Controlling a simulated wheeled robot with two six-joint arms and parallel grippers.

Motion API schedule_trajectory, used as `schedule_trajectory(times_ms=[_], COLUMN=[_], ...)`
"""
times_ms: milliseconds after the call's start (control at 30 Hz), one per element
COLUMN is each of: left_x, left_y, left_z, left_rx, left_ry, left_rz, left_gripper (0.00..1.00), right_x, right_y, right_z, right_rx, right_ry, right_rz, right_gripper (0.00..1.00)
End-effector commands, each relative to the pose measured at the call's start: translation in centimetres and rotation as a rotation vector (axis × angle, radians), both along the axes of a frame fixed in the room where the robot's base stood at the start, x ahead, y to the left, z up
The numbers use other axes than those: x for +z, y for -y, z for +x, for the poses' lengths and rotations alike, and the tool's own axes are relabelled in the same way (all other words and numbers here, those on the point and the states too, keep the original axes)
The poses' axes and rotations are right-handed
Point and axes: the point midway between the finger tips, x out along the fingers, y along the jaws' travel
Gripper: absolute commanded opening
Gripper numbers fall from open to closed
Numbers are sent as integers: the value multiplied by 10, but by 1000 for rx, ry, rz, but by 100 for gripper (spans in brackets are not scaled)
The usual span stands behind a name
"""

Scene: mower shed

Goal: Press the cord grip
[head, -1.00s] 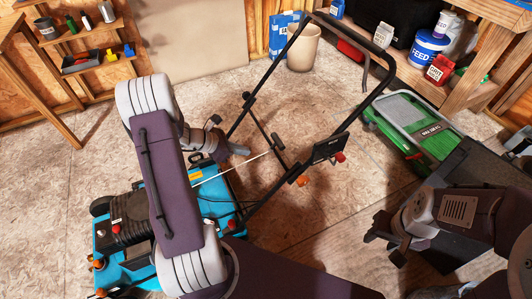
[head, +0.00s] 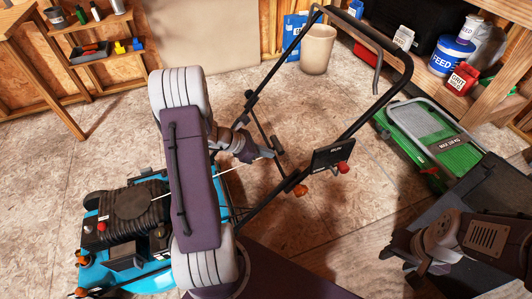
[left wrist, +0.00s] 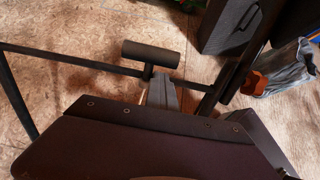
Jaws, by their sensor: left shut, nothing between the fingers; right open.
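The cord grip (left wrist: 151,53) is a short black T-shaped handle on the mower's dark crossbar in the left wrist view. In the head view the grip (head: 277,143) is small beside the crossbar, and a thin pale cord runs from the engine towards it. My left gripper (head: 272,154) is shut and empty, close to the grip. In the left wrist view its grey fingers (left wrist: 161,93) point at the grip's lower side; whether they touch cannot be told. My right gripper (head: 416,266) is open and empty, low on the right, away from the mower.
The blue mower (head: 118,277) with a black engine stands at left, partly behind my left arm. Its handlebar (head: 385,85) rises to the upper right, with a dark control box (head: 333,155). A green machine (head: 455,150) stands at right. Open floor lies behind the mower.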

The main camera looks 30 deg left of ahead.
Motion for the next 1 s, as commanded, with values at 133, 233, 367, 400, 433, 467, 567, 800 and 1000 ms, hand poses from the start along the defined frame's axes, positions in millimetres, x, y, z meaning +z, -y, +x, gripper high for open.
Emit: schedule_trajectory(times_ms=[133, 233, 367, 400, 433, 467, 567, 800, 1000], left_x=[3, 3, 2, 3, 4, 6, 15, 65, 112], left_y=[1, 1, 1, 1, 1, 2, 6, 30, 55], left_z=[0, 0, 0, 0, 1, 1, 6, 33, 62], left_rx=[2, 2, 2, 1, 1, 1, -1, -4, -3], left_ry=[2, 1, 1, 2, 2, 2, 2, 4, 4], left_rz=[1, 0, 0, 0, 0, 0, 1, 0, 0], left_gripper=[0, 0, 0, 0, 0, 0, 0, 0, 0], right_x=[1, 1, 1, 1, 2, 4, 12, 55, 95], right_y=[0, 0, 0, 0, 0, 0, 0, 0, 0], right_z=[0, 0, 0, 0, 0, 0, 0, 0, 0], right_rx=[0, 0, 0, 0, 0, 0, 0, 0, 0], right_ry=[-1, -1, -1, -1, -1, -1, -1, -1, -1], right_rz=[0, 0, 0, 0, 0, 0, 0, 0, 0], right_gripper=[46, 46, 46, 46, 46, 46, 46, 46, 46])
